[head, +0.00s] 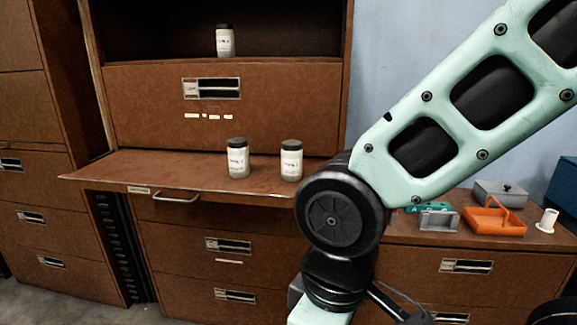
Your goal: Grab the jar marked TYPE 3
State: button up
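Three small jars with dark lids and white labels are in the head view, all upright. One jar (225,42) stands alone in the open upper compartment of the brown cabinet. A second jar (238,160) stands on the pulled-out shelf (150,172), toward its middle. A third jar (291,162) stands to its right, close to my arm's dark joint in the picture. The labels carry print, but it is too small to read surely, so I cannot tell which jar is TYPE 3. My gripper is out of view; only my arm's links show.
My arm crosses the right side and hides the shelf's right end. A low brown cabinet (470,262) at right holds an orange tray (492,222), a grey box (500,193), a grey bin (439,220) and a white spool (547,220). The shelf's left part is clear.

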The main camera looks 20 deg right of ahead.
aim_at(238, 149)
jog(key=i+l, duration=0.2)
jog(key=l, duration=0.15)
jog(key=i+l+u, duration=0.15)
jog(key=l, duration=0.2)
jog(key=i+l+u, duration=0.15)
jog(key=l, duration=0.2)
jog(key=i+l+u, duration=0.15)
jog(key=l, duration=0.2)
jog(key=i+l+u, duration=0.15)
jog(key=l, duration=0.25)
